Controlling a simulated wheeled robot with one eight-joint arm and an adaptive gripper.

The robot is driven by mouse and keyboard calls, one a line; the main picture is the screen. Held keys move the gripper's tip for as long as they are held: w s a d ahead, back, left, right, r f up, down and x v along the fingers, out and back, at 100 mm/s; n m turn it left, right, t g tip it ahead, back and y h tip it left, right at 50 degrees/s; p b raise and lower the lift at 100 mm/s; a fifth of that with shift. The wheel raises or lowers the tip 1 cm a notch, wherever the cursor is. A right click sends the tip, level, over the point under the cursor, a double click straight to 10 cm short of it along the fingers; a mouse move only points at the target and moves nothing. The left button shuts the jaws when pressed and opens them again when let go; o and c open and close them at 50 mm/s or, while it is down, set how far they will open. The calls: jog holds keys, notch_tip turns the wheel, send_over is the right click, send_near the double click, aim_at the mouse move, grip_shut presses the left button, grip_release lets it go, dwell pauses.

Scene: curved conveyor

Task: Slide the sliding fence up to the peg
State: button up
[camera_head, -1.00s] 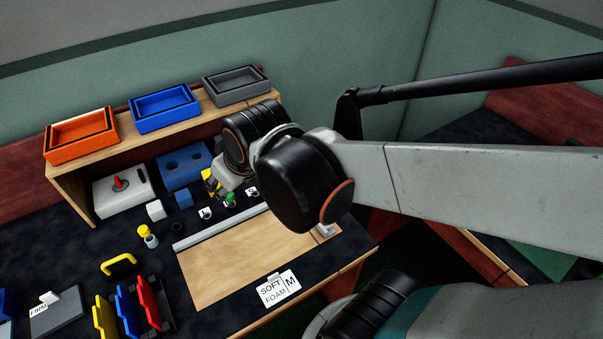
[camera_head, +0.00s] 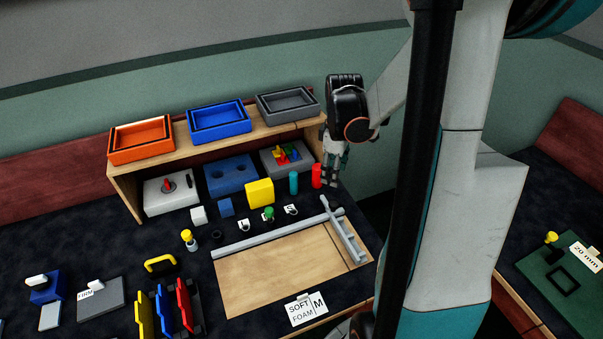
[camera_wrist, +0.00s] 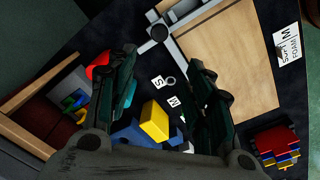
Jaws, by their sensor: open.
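The sliding fence (camera_head: 342,230) is a grey bar with a raised post at its far end, lying across the right part of a wooden board (camera_head: 265,275). A long grey rail (camera_head: 275,235) runs along the board's back edge and meets the fence. I cannot tell which item is the peg; a green-topped piece (camera_head: 268,213) stands behind the rail. My gripper (camera_head: 331,181) is open and empty, pointing down beside the red cylinder, behind the fence. Its fingers (camera_wrist: 165,95) stand apart in the wrist view.
A red cylinder (camera_head: 317,174), a teal cylinder (camera_head: 294,182) and a yellow block (camera_head: 260,193) stand close to my gripper. A shelf with orange, blue and grey trays (camera_head: 287,103) is behind. The board's surface is clear. A foam label (camera_head: 306,309) lies in front.

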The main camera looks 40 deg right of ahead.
aim_at(334, 203)
jog(key=f+b, duration=0.1)
jog(key=f, duration=0.3)
jog(key=d+f+b, duration=0.1)
jog(key=f+b, duration=0.1)
jog(key=f, duration=0.3)
jog(key=f+b, duration=0.2)
jog(key=f, duration=0.3)
jog(key=shift+s+d+f, duration=0.1)
jog(key=shift+s+d, duration=0.05)
grip_shut()
